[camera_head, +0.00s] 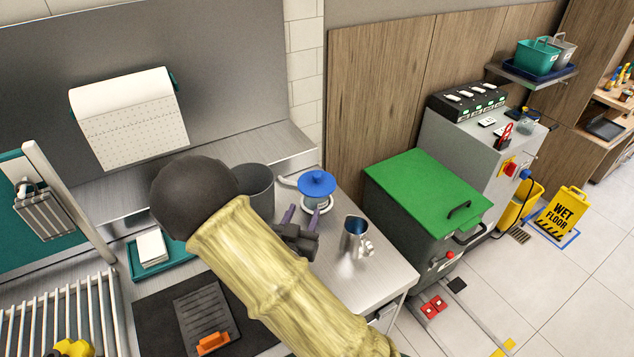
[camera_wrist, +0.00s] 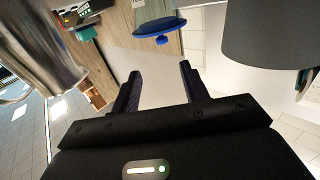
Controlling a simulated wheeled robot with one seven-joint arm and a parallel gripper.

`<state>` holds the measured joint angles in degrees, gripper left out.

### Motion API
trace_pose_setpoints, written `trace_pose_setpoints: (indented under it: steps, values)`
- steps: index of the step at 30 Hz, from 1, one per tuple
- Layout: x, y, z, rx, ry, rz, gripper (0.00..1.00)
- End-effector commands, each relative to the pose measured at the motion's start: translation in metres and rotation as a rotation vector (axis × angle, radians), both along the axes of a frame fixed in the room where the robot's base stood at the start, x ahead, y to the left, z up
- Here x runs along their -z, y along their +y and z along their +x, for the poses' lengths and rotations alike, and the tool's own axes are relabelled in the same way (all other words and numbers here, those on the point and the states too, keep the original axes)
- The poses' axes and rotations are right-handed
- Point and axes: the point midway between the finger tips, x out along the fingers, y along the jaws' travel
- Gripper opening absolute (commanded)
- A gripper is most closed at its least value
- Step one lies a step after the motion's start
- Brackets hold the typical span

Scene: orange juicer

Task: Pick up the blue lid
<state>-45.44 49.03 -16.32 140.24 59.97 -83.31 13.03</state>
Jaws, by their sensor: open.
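The blue lid (camera_head: 317,180) is round with a knob on top. It sits on a whitish container (camera_head: 322,203) at the back right of the steel counter. The lid appears apart from the fingers.
A grey cylindrical pot (camera_head: 258,182) stands left of the lid, and close at right in the wrist view (camera_wrist: 270,35). A metal jug (camera_head: 354,236) stands right of my gripper. A green-topped bin (camera_head: 425,190) is beyond the counter's right edge. My arm hides part of the counter.

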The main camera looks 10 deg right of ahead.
Motion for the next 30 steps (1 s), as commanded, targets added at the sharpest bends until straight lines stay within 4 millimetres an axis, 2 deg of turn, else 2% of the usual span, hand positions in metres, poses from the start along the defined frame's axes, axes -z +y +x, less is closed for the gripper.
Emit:
trace_pose_setpoints:
  steps: [15, 18, 30]
  values:
    - [-0.002, -0.041, 0.08, 0.002, 0.0, -0.001, 0.45]
    - [-0.001, -0.044, 0.087, 0.0, 0.001, 0.0, 0.45]
    - [-0.002, -0.046, 0.092, 0.0, 0.001, 0.0, 0.45]
